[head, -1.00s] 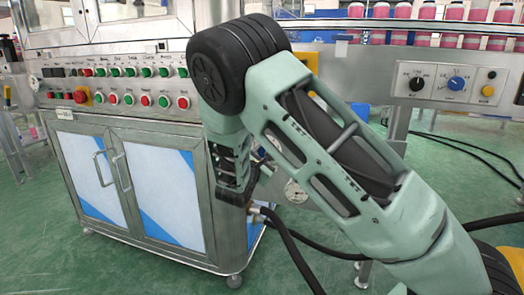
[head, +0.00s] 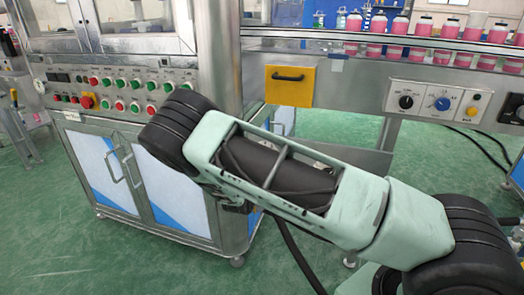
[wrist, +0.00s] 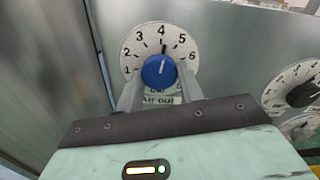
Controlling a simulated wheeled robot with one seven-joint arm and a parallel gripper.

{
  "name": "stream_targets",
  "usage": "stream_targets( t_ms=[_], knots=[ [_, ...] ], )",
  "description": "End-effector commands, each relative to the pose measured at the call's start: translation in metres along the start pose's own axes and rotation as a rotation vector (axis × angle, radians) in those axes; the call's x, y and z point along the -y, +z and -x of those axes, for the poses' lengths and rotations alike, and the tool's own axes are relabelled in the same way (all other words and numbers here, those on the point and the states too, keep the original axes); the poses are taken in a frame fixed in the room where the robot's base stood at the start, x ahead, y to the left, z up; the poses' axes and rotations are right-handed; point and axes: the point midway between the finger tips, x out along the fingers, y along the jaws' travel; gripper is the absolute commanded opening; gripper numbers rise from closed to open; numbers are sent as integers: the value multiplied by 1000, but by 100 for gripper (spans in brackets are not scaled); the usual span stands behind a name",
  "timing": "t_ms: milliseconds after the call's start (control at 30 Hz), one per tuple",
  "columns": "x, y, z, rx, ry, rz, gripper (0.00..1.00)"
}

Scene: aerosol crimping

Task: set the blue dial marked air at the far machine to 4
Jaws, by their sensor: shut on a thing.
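The blue dial (wrist: 155,73) sits on a round white scale plate (wrist: 139,37) numbered 1 to 6 in the wrist view. A label below it reads "Air out", partly covered. The white line on the knob and the dark pointer above it aim up, at or just right of 4. My gripper (wrist: 161,77) has one finger on each side of the dial and is shut on it. In the head view, my arm hides the gripper and this dial.
A black knob (wrist: 303,94) on its own scale lies to the right in the wrist view. In the head view, a white panel (head: 424,103) carries another blue dial (head: 442,104). A cabinet with many buttons (head: 135,92) stands left, and a yellow panel (head: 290,86) is behind my arm.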

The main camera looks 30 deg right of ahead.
Motion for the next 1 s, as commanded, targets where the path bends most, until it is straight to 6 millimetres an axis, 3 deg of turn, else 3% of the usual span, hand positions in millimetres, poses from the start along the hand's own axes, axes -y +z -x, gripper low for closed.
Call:
stream_targets(
  t_ms=[300, 867, 900, 967, 1000],
  knots=[
    [1, 0, 1, -3, 0, 136, 14],
    [0, -2, 1, -4, 1, 167, 14],
    [1, -2, 1, -4, 1, 167, 40],
    [0, -2, 1, -4, 1, 166, 57],
    [0, -2, 1, -3, 1, 166, 59]
  ],
)
